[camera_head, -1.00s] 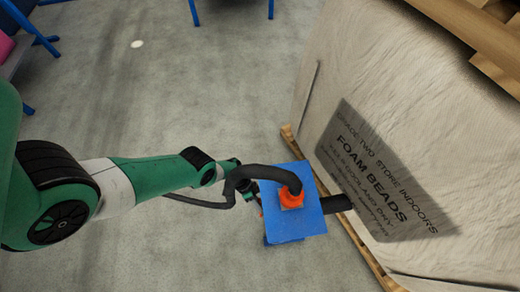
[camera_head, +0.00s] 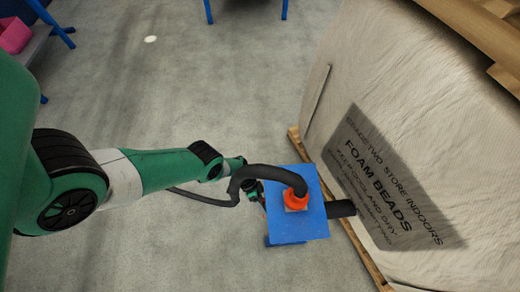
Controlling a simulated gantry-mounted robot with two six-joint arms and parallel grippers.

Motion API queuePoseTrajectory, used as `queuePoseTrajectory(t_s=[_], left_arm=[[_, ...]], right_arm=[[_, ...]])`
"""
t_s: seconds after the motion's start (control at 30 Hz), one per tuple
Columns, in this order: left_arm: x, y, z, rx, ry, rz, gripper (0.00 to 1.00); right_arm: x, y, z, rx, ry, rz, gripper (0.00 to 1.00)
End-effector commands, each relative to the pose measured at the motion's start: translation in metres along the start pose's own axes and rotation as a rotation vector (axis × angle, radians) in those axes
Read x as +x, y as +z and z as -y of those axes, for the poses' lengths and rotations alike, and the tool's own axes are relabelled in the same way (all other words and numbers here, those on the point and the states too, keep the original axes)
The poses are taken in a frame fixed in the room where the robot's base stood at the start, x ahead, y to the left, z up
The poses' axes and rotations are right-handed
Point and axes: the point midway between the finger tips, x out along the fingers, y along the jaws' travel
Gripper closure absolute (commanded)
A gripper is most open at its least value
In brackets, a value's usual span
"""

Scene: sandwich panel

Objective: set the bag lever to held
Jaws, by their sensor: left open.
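A large pale bag (camera_head: 400,90) printed "FOAM BEADS" stands at the right. A short black pipe (camera_head: 341,208) joins its side to a blue box (camera_head: 312,226). An orange fitting (camera_head: 296,201) sits on top of the box, with a thick black hose (camera_head: 262,172) curving from it to the left. My left gripper (camera_head: 258,194) is at the left edge of the box, open, partly hidden behind the hose. I cannot make out the lever or its setting, nor whether the gripper touches anything. My right gripper is not in view.
The bag stands on a wooden pallet (camera_head: 362,252) whose edge shows below it. Wooden boards (camera_head: 470,28) are at the top right. Blue legs of furniture and a pink item (camera_head: 15,34) are at the top. The grey floor between is clear.

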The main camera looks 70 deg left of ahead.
Motion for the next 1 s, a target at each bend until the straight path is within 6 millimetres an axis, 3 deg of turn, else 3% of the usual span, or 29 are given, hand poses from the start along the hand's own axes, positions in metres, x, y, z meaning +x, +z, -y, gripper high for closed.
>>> queuePoseTrajectory(t_s=[0.23, 0.47, 0.6, 0.7, 1.0], left_arm=[[-0.033, -0.012, -0.028, -0.001, 0.001, 0.000, 0.47], [-0.057, 0.002, -0.072, -0.003, 0.009, 0.002, 0.44], [-0.071, 0.011, -0.100, -0.005, 0.012, 0.006, 0.47], [-0.073, 0.031, -0.122, -0.007, 0.010, 0.006, 0.47], [-0.076, 0.064, -0.160, -0.001, 0.002, 0.001, 0.47]], right_arm=[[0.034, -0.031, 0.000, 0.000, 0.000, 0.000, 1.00], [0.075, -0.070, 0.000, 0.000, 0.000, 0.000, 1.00], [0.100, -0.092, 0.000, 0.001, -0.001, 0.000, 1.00], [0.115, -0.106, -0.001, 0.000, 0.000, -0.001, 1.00], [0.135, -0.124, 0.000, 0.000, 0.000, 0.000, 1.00]])
